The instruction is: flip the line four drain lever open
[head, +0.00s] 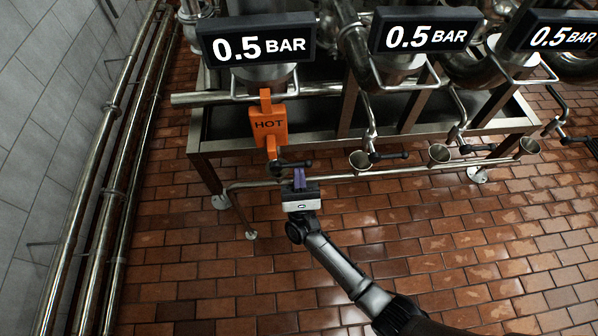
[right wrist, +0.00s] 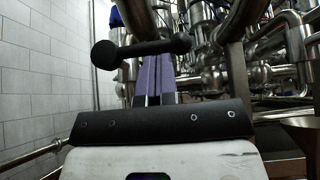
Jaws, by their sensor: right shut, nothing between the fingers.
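A drain lever with a black handle (head: 295,164) sits below the orange HOT tag (head: 268,124) on the leftmost visible line. The handle lies roughly level and points right. No line number shows. My right gripper (head: 299,172), with purple fingers, is shut and empty just below the handle. In the right wrist view the black handle (right wrist: 140,49) crosses at the tips of the purple fingers (right wrist: 153,75). I cannot tell whether they touch. My left gripper is not in view.
More black drain levers (head: 388,156) hang to the right, with steel cups (head: 361,160) beside them. A low steel pipe (head: 335,178) runs behind my gripper. Gauges reading 0.5 BAR (head: 256,45) sit above. The tiled floor (head: 200,270) in front is clear.

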